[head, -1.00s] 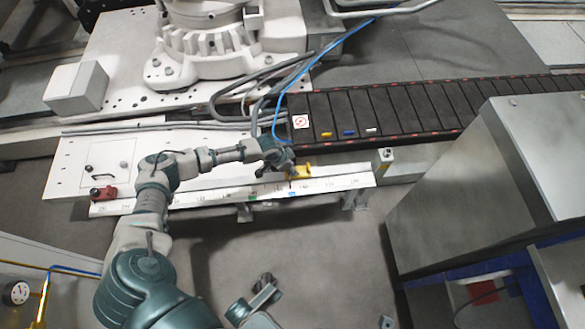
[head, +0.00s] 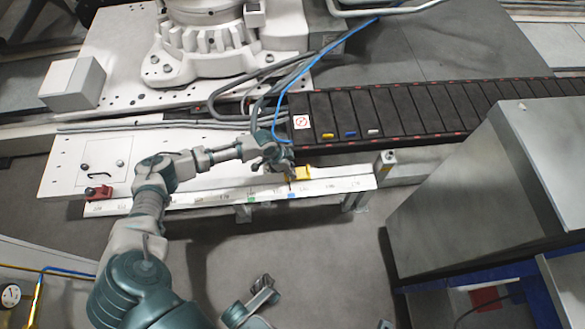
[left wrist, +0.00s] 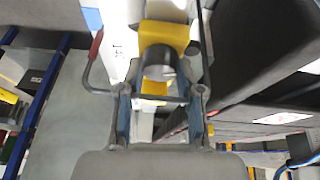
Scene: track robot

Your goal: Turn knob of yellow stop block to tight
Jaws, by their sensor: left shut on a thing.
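The yellow stop block (head: 302,173) sits on the white rail with scale marks (head: 345,184), right beside my left gripper (head: 284,164) in the head view. In the left wrist view the yellow block (left wrist: 165,32) is straight ahead, with its dark round knob (left wrist: 160,64) facing the camera. My left gripper's fingers (left wrist: 160,92) stand on both sides of the knob and are shut on it. No tight or loose mark on the knob can be read. My right gripper (head: 262,288) shows only partly at the bottom of the head view, away from the rail; its jaws are unclear.
A red block (head: 98,193) sits at the rail's left end. A black conveyor (head: 440,108) with small coloured pieces runs behind the rail. Cables (head: 275,100) hang close behind my left gripper. A grey metal cabinet (head: 480,200) stands at the right. The floor before the rail is clear.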

